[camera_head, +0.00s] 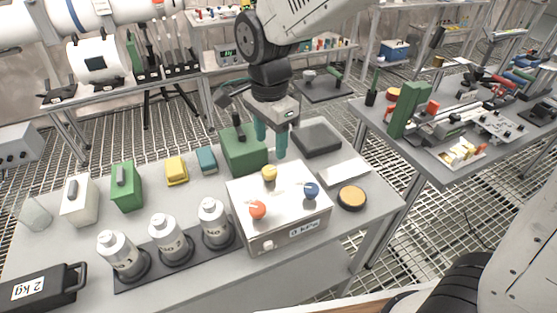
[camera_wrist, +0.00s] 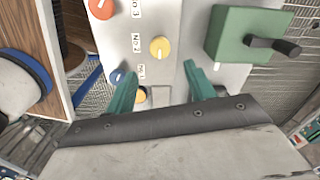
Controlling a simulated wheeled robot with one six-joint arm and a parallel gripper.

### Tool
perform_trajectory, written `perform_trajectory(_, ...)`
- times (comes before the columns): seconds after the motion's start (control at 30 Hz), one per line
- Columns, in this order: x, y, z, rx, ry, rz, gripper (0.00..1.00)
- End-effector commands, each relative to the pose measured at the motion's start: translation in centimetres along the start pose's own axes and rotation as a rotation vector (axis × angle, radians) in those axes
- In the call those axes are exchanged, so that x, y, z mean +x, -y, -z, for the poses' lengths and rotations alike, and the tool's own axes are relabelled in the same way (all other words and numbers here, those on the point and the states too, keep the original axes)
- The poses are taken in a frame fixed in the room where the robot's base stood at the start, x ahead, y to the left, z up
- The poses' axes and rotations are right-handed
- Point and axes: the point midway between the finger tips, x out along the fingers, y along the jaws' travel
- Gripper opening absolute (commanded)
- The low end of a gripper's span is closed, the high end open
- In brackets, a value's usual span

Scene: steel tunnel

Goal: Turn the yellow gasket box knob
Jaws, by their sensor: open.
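The gasket box (camera_head: 280,222) is a silver box on the grey table, with red, yellow and blue knobs on its top. The yellow knob (camera_head: 269,173) sits at the top's far middle. My gripper (camera_head: 270,150) hangs above and just behind the box, its two teal fingers apart and empty. In the wrist view the yellow knob (camera_wrist: 160,47) lies just beyond the gap between the fingertips (camera_wrist: 160,72), not touched by either. The red knob (camera_head: 257,210) is at the near left of the top and the blue knob (camera_head: 311,190) at the right.
A green box with a dark lever (camera_head: 243,150) stands close behind the gasket box. Several white bottles (camera_head: 165,240) stand on a dark strip to the left. A dark block (camera_head: 317,139) and a round yellow-rimmed disc (camera_head: 351,198) are on the right.

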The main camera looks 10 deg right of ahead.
Motion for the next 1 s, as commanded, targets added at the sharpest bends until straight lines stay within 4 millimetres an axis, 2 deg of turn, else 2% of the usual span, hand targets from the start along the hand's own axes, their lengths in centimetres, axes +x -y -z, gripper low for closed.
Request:
perform_trajectory(0.17,1.0,0.1,-0.3,0.046,0.000,-0.004,0.54)
perform_trajectory(0.4,4.8,0.0,-0.3,0.045,0.000,-0.005,0.54)
perform_trajectory(0.6,7.2,0.0,-0.3,0.044,0.000,-0.003,0.54)
perform_trajectory(0.97,7.8,0.1,-0.2,0.045,0.000,0.000,0.54)
perform_trajectory(1.0,7.8,0.1,-0.2,0.045,0.000,0.000,0.46)
